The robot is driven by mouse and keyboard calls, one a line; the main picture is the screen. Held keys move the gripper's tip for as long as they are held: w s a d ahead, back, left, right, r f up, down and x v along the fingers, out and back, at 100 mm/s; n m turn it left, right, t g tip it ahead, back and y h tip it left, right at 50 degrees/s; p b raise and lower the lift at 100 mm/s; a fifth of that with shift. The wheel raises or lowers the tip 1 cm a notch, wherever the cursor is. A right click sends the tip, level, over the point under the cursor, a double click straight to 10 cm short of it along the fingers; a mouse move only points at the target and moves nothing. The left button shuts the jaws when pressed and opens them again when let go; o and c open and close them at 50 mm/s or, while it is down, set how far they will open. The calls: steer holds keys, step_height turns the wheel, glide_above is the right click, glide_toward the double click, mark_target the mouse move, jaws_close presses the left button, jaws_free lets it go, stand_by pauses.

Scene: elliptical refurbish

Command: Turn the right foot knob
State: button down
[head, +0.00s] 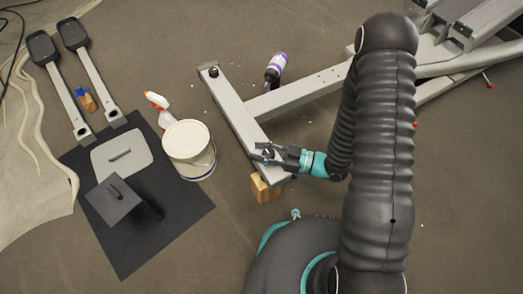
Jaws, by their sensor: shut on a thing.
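The elliptical's pale grey foot bar (236,112) lies on the floor, slanting from upper left to lower right. A dark foot knob (213,71) sits at its far end. My gripper (265,152) is at the near end of the bar, coming in from the right. Its fingers are shut around a small dark piece there, the right foot knob, which they mostly hide. The knob's turn angle is too small to tell.
A wooden block (265,187) is under the near end of the bar. A white bucket (189,146) and a spray bottle (157,100) stand left of it. A purple-and-white bottle (275,67) is near the frame beam (298,92). A dark mat (140,245) holds loose parts.

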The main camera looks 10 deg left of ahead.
stand_by(0.4)
steer(key=c, duration=1)
jaws_free()
steer(key=shift+d, duration=0.15)
steer(key=d, duration=0.8)
steer(key=s+d, duration=0.1)
steer(key=d, duration=0.2)
steer(key=shift+d, duration=0.4)
